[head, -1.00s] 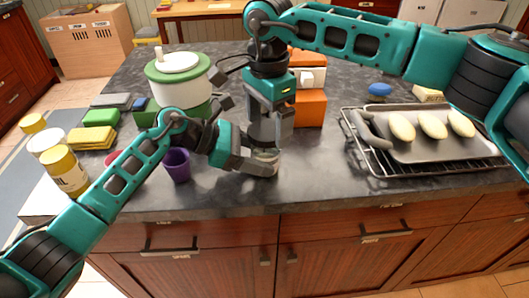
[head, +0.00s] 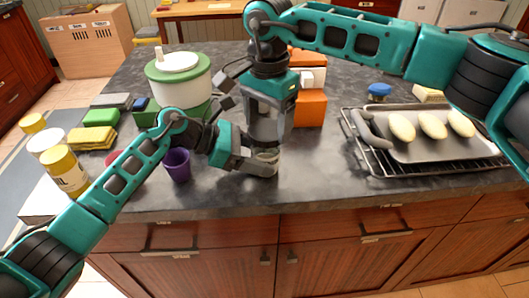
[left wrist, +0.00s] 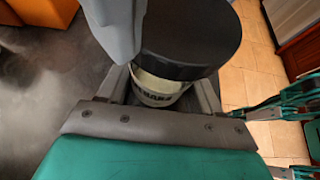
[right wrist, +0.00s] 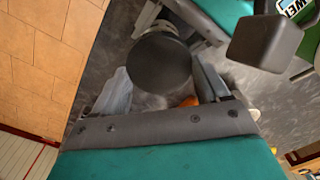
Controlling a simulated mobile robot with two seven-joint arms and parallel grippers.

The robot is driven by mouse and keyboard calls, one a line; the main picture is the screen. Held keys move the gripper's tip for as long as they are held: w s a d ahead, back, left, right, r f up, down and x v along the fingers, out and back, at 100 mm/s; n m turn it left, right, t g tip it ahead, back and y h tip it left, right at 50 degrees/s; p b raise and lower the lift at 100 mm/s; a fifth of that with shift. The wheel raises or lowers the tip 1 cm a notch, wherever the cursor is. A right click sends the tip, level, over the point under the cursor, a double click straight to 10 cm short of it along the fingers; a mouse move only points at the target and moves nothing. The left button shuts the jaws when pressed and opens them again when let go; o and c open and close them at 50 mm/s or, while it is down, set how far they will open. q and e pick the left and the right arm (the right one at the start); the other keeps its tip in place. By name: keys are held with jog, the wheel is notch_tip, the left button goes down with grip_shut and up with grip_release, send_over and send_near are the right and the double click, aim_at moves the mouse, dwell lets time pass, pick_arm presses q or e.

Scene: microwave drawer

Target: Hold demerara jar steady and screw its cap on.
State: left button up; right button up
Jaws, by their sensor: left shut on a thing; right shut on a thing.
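The demerara jar (left wrist: 158,88) is a small pale jar with dark lettering, upright near the counter's front edge; it shows partly in the head view (head: 267,156). My left gripper (head: 262,163) is shut around the jar from the left, low down. The black round cap (left wrist: 192,40) sits over the jar's mouth, and it also shows in the right wrist view (right wrist: 160,62). My right gripper (head: 264,138) points down from above, shut on the cap. I cannot tell how far the cap is threaded.
A purple cup (head: 177,164) stands close left of my left gripper. A white and green pot (head: 180,80) and orange boxes (head: 309,108) stand behind. A tray (head: 430,150) on a wire rack is at right. The counter between jar and rack is clear.

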jog(key=shift+c, duration=0.4)
jog(key=m, duration=0.9)
jog(key=shift+w, duration=0.1)
jog(key=o, duration=1)
jog(key=shift+r, duration=0.1)
jog(key=shift+r, duration=2.45)
